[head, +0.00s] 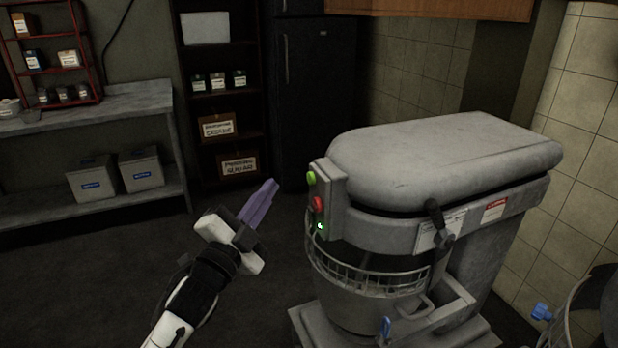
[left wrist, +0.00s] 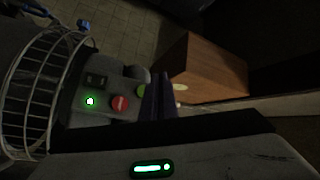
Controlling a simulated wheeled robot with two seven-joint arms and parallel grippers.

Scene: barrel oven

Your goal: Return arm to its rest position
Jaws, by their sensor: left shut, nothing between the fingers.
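My left gripper (head: 262,200) is in the middle of the head view, with its purple fingers together and nothing between them. It is raised in front of the mixer (head: 440,155), to the left of the mixer's control box, and a gap shows between them. The control box has a green button (head: 311,178), a red button (head: 318,203) and a lit green light (head: 320,226). In the left wrist view the purple fingers (left wrist: 158,97) overlap the edge of the control box beside the red button (left wrist: 120,102). My right gripper is not in view.
The mixer's wire guard (head: 370,278) and bowl are below the control box. A metal shelf table (head: 100,105) with boxes stands at the left. A dark fridge (head: 305,90) and a rack stand at the back. The floor left of my arm is clear.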

